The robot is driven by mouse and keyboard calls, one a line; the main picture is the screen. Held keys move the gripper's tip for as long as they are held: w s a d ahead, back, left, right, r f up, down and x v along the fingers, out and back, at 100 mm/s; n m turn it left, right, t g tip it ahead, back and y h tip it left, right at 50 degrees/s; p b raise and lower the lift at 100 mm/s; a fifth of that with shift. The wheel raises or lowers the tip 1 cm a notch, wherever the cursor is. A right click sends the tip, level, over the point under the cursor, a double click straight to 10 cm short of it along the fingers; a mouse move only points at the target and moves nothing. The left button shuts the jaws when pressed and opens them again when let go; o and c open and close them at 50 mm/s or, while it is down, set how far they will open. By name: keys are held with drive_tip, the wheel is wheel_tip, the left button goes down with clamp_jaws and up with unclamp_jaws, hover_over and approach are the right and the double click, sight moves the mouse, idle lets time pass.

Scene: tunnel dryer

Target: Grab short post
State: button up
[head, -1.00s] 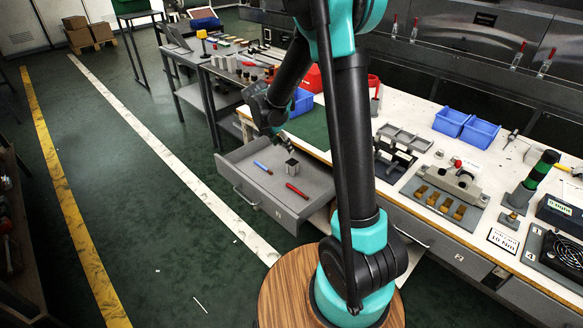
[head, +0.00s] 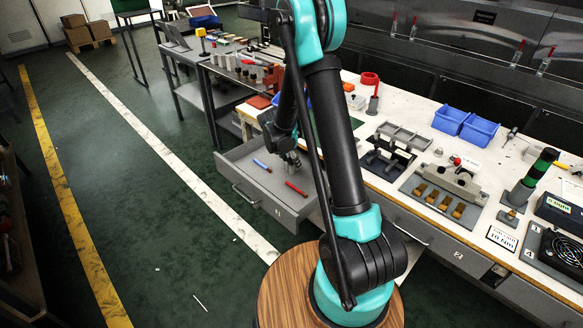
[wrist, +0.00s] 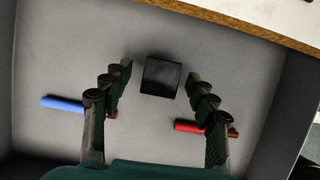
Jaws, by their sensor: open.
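The short post is a dark, square-topped block (wrist: 161,76) standing in the open grey drawer (head: 240,183). My gripper (wrist: 158,80) is open, and in the wrist view the post shows between its two fingertips with a gap on both sides. Whether the fingertips are level with the post or above it I cannot tell. In the head view my gripper (head: 291,157) is over the drawer and largely hides the post.
A blue marker-like stick (wrist: 63,104) lies left of the post and a red one (wrist: 188,126) lies right, partly behind my fingers. The drawer walls and the pale worktop edge (wrist: 240,22) are close. Blue bins (head: 465,124) stand on the bench.

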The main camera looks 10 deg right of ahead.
drive_tip(key=shift+x, duration=0.9)
drive_tip(key=c, duration=1.3)
drive_tip(key=shift+o, duration=0.2)
drive_tip(key=shift+r, duration=0.1)
